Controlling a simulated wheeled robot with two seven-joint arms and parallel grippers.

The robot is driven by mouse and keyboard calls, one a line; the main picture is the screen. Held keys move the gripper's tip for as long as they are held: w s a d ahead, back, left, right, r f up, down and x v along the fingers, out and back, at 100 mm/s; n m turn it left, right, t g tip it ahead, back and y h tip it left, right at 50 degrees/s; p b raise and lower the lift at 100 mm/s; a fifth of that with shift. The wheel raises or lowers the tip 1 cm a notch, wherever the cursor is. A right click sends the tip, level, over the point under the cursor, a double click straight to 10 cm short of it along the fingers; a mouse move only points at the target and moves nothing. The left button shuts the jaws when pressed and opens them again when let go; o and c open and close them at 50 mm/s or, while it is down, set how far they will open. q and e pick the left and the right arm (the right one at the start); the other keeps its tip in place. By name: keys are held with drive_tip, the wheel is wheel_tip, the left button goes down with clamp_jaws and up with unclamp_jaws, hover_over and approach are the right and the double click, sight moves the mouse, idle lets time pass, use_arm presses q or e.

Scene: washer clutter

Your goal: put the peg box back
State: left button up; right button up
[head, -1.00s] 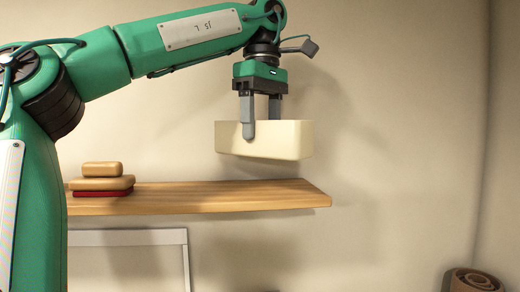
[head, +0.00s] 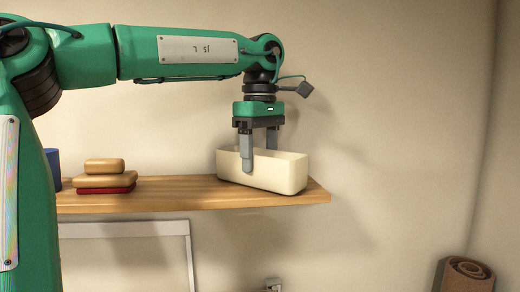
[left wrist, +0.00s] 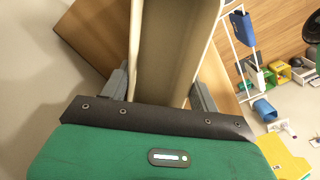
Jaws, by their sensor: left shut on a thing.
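The peg box is a cream, open-topped long box (head: 275,174) at the right end of the wooden wall shelf (head: 130,202). Its underside is at the shelf's top; I cannot tell for sure whether it rests there or hangs just above. My left gripper (head: 259,163) points down from above and is shut on the box, one finger outside its near wall. In the left wrist view the box (left wrist: 172,60) runs between the fingers, its inside looking empty where visible. My right gripper is in neither view.
Stacked tan blocks (head: 104,174) over a red one sit left on the shelf, with a blue thing (head: 52,165) beside them, partly hidden by my arm. A white frame (head: 130,230) is below. A brown roll (head: 465,274) stands lower right. Shelf between blocks and box is clear.

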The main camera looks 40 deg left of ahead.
use_arm(q)
drive_tip(key=shift+d+f, duration=0.1)
drive_tip(key=o, duration=1.1)
drive_tip(key=shift+c, duration=0.2)
